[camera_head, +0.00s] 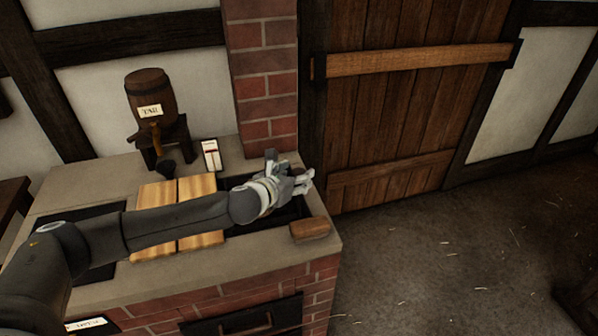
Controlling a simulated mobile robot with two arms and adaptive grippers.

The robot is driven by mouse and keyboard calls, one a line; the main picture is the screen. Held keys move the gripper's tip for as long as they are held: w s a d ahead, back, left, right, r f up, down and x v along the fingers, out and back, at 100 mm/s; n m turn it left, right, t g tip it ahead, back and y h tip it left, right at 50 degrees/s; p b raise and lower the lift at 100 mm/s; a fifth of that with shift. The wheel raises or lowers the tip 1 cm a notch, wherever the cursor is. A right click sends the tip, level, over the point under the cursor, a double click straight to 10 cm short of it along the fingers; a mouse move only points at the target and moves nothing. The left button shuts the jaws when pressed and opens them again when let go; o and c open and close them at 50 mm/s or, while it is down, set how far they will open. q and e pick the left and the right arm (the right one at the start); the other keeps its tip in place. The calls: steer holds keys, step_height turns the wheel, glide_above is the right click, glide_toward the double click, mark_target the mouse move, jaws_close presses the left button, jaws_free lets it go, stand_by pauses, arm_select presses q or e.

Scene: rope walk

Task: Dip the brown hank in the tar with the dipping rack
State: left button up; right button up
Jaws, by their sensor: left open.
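My left arm crosses in front of the counter top and hides part of the recess. I cannot make out the brown hank or the dipping rack for certain. My right gripper is not in view.
Light wooden boards (158,194) lie on the counter, left of the recess. A small white box (211,154) stands behind them. A brown block (310,229) sits at the front right corner. A brick pillar (266,75) rises behind. Open floor (440,260) lies right.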

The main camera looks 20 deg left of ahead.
arm_select(q)
steer(key=shift+x, duration=1)
steer(key=shift+w+f, duration=0.1)
steer(key=shift+w, duration=0.15)
steer(key=shift+w+f, duration=0.1)
steer(key=shift+w, duration=0.05)
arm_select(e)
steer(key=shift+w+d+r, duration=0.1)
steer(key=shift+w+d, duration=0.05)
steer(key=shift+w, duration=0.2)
